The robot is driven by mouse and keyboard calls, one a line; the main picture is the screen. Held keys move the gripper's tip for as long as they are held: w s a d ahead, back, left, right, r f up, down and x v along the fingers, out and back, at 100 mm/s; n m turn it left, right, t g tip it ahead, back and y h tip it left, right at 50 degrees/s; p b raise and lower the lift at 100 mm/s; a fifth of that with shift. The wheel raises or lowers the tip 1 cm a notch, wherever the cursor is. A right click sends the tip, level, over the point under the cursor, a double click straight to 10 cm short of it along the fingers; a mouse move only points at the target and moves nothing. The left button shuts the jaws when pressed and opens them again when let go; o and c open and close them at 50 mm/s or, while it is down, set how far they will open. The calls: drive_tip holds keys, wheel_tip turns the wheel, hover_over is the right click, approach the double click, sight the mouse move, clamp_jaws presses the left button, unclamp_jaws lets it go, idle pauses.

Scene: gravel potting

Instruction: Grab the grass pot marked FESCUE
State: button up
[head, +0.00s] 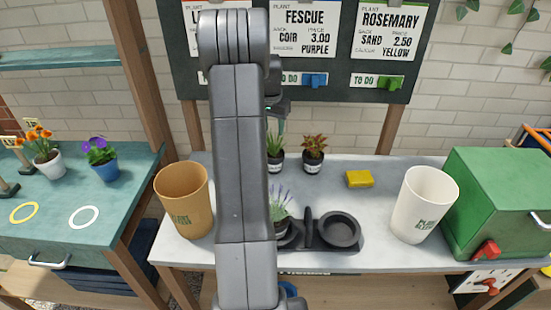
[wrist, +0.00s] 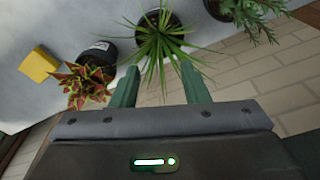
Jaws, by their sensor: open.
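A spiky green grass plant in a dark pot with a pale label stands at the back of the white table, partly hidden by my arm; the grass pot (head: 276,166) is in the head view. Its label is too small to read. In the wrist view the grass (wrist: 162,42) fans out just beyond my fingertips, its leaves reaching toward the space between them. My gripper (wrist: 161,78) is open, with nothing clasped. The FESCUE card (head: 303,30) hangs on the board above and lists coir, 3.00 and purple.
A red-leaved plant (head: 313,152) stands close right of the grass. A yellow block (head: 359,179), white cup (head: 424,203), tan cup (head: 184,200) and green box (head: 500,200) share the table. Lavender (head: 280,206) is beside a black saucer (head: 338,230). More plants (wrist: 245,12) show at the wrist view's upper right.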

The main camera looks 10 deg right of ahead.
sight(274, 153)
drive_tip(key=f, duration=0.3)
drive_tip(key=f+p, duration=0.1)
drive_tip(key=f, duration=0.4)
drive_tip(key=shift+w+d+f+p, duration=0.2)
drive_tip(key=shift+w+f+p, duration=0.1)
drive_tip(key=shift+w+p, duration=0.05)
clamp_jaws()
